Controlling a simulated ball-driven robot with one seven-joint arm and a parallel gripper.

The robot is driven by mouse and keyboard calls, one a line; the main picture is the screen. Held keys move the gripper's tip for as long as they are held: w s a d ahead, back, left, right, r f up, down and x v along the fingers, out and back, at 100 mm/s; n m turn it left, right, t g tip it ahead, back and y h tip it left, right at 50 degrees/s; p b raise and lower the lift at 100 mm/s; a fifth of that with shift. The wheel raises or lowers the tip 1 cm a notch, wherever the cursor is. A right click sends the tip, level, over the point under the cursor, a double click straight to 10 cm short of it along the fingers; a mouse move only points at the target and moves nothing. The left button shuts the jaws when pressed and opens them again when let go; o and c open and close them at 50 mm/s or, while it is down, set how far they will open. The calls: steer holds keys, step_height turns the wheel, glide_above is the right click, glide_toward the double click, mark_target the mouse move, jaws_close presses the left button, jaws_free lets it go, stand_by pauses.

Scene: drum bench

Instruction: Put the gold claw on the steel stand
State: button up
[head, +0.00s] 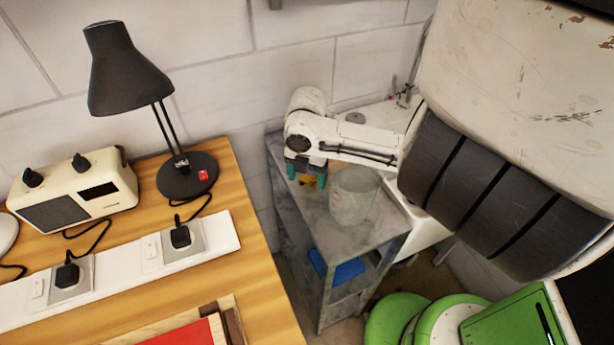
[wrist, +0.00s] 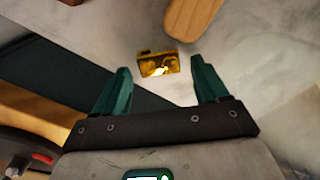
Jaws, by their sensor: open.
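A small gold piece, which I take for the gold claw (wrist: 157,64), lies on a grey surface in the wrist view. It sits between and just beyond the tips of my gripper (wrist: 160,76), whose teal fingers are spread wide with nothing held. In the head view my gripper (head: 306,179) points down at the back left of a grey marbled shelf unit (head: 375,234); a bit of yellow shows by the fingers. Contact between fingers and claw is not visible. I cannot pick out the steel stand with certainty.
A grey cylinder (head: 354,196) stands on the shelf unit, close right of my gripper. A wooden piece (wrist: 190,18) and another gold bit (wrist: 72,2) lie beyond the claw. A blue bin (head: 345,270) sits below. A wooden bench (head: 262,312) with a black lamp (head: 125,70) is at left.

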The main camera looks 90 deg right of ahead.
mark_target(307, 181)
step_height(307, 181, up, 11)
steer(key=shift+r, duration=0.2)
steer(key=shift+f, duration=0.15)
stand_by(1.2)
step_height(307, 181, down, 12)
steer(key=shift+r, duration=1.1)
steer(key=shift+f, duration=0.1)
